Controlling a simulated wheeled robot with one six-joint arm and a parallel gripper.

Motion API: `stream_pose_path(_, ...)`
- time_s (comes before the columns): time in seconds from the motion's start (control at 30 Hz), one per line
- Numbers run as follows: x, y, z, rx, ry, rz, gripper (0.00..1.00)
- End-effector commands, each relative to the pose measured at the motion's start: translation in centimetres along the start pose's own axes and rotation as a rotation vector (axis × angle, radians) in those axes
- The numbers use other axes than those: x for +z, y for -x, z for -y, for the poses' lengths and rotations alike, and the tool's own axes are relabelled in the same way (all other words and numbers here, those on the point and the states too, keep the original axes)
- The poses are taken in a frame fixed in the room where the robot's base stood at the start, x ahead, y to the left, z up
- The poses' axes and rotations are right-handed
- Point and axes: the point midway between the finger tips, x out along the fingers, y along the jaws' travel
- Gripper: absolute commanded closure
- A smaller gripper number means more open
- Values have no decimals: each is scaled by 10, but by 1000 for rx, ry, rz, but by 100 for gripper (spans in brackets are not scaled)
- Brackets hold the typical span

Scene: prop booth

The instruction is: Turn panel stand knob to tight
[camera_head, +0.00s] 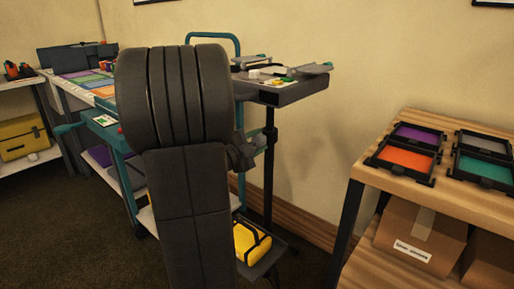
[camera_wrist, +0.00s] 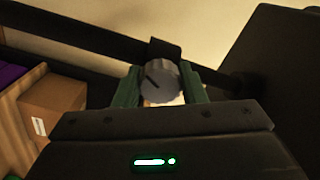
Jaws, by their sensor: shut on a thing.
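In the wrist view a dark grey ribbed round knob (camera_wrist: 161,82) with a pointer line on its face sits between the green fingers of my gripper (camera_wrist: 160,90). The fingers are closed on its two sides. The pointer line slants toward the upper left or lower right; the knob's markings cannot be read. In the head view the panel stand (camera_head: 268,185) is a black post with a dark tray-like top.
A wooden shelf (camera_head: 372,178) with coloured trays on top and cardboard boxes (camera_head: 420,238) below stands at the right. A teal cart (camera_head: 128,170) is behind my arm. A yellow case (camera_head: 250,242) lies low near the post. Dark floor is free at the front left.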

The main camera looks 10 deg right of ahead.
Motion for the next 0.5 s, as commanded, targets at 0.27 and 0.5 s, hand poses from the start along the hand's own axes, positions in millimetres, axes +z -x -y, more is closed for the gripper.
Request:
stream_pose_path(0.27, 1, 0, -2, 1, -167, 0, 85)
stream_pose_path(0.5, 0, 0, 0, 1, -236, 0, 85)
